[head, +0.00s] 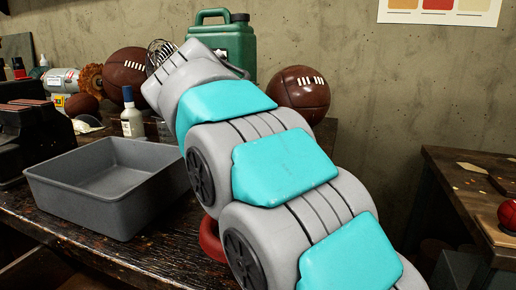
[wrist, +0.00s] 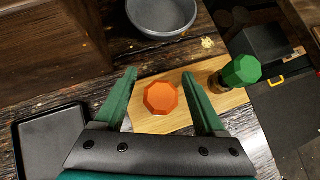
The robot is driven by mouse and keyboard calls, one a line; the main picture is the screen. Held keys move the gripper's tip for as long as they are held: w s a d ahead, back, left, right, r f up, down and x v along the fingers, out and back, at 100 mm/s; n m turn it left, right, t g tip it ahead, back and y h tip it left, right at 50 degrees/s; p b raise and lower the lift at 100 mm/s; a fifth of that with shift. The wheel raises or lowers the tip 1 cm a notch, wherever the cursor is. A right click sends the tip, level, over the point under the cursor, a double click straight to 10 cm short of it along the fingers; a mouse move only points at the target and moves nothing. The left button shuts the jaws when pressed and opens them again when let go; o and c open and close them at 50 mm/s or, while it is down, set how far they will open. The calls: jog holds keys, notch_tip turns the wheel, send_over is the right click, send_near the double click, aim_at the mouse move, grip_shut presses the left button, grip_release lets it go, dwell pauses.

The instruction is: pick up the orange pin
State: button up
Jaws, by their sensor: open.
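In the wrist view an orange pin (wrist: 160,98) shows its eight-sided top from above. It stands on a light wooden board (wrist: 150,123). My gripper (wrist: 160,78) is open, with one green finger to the left of the pin and one to the right. The pin lies between the fingers with visible gaps on both sides. No contact shows, and the height of the fingers over the board is hard to tell. In the head view my arm hides the pin and the gripper.
A green-topped pin (wrist: 241,71) stands close to the right finger. A grey bowl (wrist: 161,14) is beyond the board, and a black tray (wrist: 50,145) is at left. The head view shows a grey bin (head: 110,190), leather balls (head: 300,94) and a green canister (head: 226,42).

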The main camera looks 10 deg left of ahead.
grip_shut()
dwell(0.5)
